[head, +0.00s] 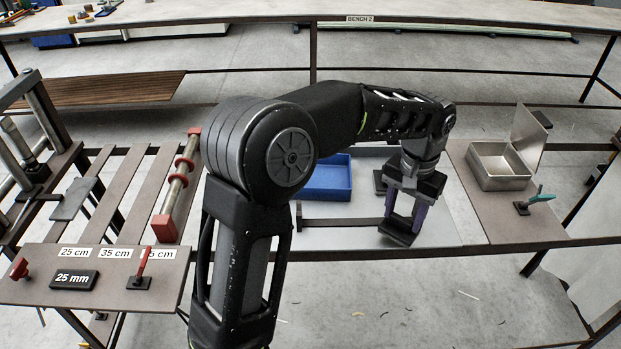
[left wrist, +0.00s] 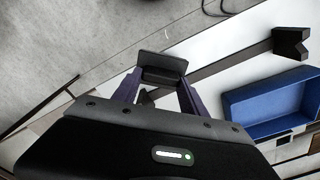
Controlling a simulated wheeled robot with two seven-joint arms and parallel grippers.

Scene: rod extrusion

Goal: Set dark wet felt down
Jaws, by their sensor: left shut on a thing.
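My left gripper (head: 405,213) has its purple fingers pointing down near the front edge of the pale work surface. It is shut on a dark, flat block, which I take to be the dark felt (head: 398,238). In the left wrist view, the felt (left wrist: 161,69) sits between the tips of the gripper (left wrist: 158,88). I cannot tell whether it touches the surface or hangs just above it, or whether it is wet. My right gripper is not in view.
A blue tray (head: 327,192) stands behind and left of the gripper. A dark bar (head: 340,223) lies on the pale surface, left of the felt. An open metal tin (head: 500,180) and a teal-handled tool (head: 541,198) are at right. A slatted rack with red-ended rollers is at left.

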